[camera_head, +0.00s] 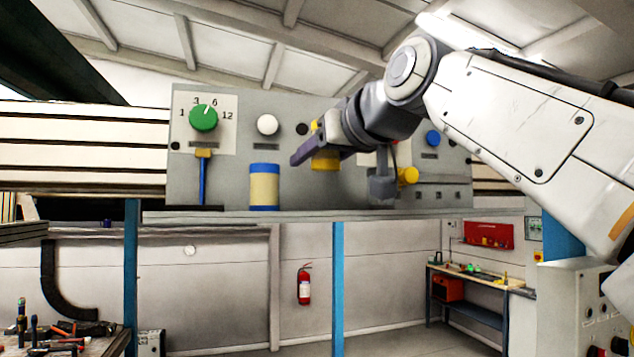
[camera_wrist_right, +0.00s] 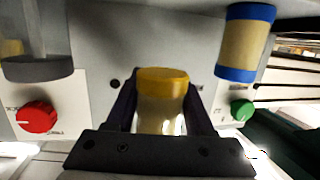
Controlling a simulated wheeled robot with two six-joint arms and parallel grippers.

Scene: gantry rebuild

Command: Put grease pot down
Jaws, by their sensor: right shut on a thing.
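The grease pot, a pale pot with yellow end bands (camera_head: 325,162), is in my right gripper (camera_head: 308,152). In the right wrist view the pot (camera_wrist_right: 162,104) stands between the two dark fingers, which are shut on it. In the head view the fingers and wrist cover part of it. Its lower end shows above the level of the grey shelf (camera_head: 330,216), with a gap beneath, in front of the control panel (camera_head: 222,172). My left gripper is in neither view.
A cream pot with blue bands (camera_head: 264,188) stands on the shelf to the left of the held pot. A blue-handled brush-like tool (camera_head: 203,178) is upright farther left. The panel carries a green knob (camera_head: 203,117); a red knob (camera_wrist_right: 37,117) shows in the wrist view. Shelf between the blue-banded pot and my wrist looks clear.

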